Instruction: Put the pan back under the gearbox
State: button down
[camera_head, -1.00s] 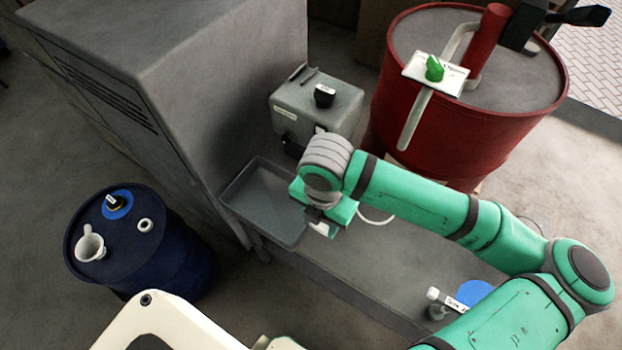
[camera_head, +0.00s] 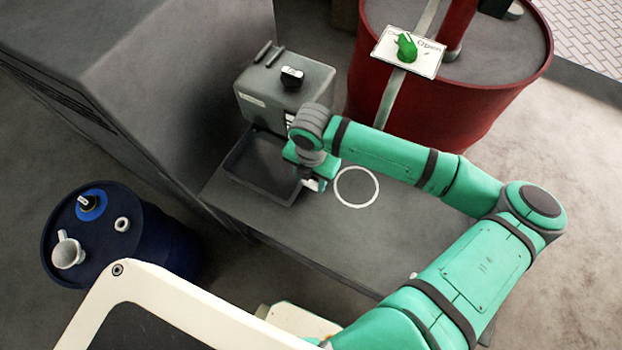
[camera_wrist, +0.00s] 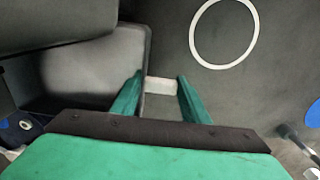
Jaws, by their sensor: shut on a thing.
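The pan (camera_head: 258,166) is a shallow dark grey rectangular tray. It is at the left part of the grey bench, just in front of the gearbox (camera_head: 283,92), a grey box with a black cap on top. The pan's back edge lies close to the gearbox front; I cannot tell how far under it reaches, or whether the pan rests on the bench. My gripper (camera_head: 314,183) is at the pan's right end. In the wrist view my gripper (camera_wrist: 160,82) is shut on a pale tab at the end of the pan (camera_wrist: 95,62).
A white ring (camera_head: 357,205) is marked on the bench (camera_head: 300,235), right of the pan. A tall grey cabinet (camera_head: 150,90) stands close on the left. A red drum (camera_head: 450,110) with a sign stands behind right. A blue drum (camera_head: 110,230) is on the floor at left.

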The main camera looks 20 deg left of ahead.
jog(key=f, duration=0.1)
jog(key=w+f, duration=0.1)
jog(key=f, duration=0.1)
jog(key=shift+f, duration=0.15)
jog(key=shift+s+a+f, duration=0.15)
jog(key=shift+s+a, duration=0.05)
jog(key=shift+s, duration=0.05)
jog(key=shift+d, duration=0.1)
jog(key=shift+d+f, duration=0.15)
jog(key=c, duration=1)
grip_release()
notch_tip(320, 180, up, 12)
jog(key=shift+r, duration=0.15)
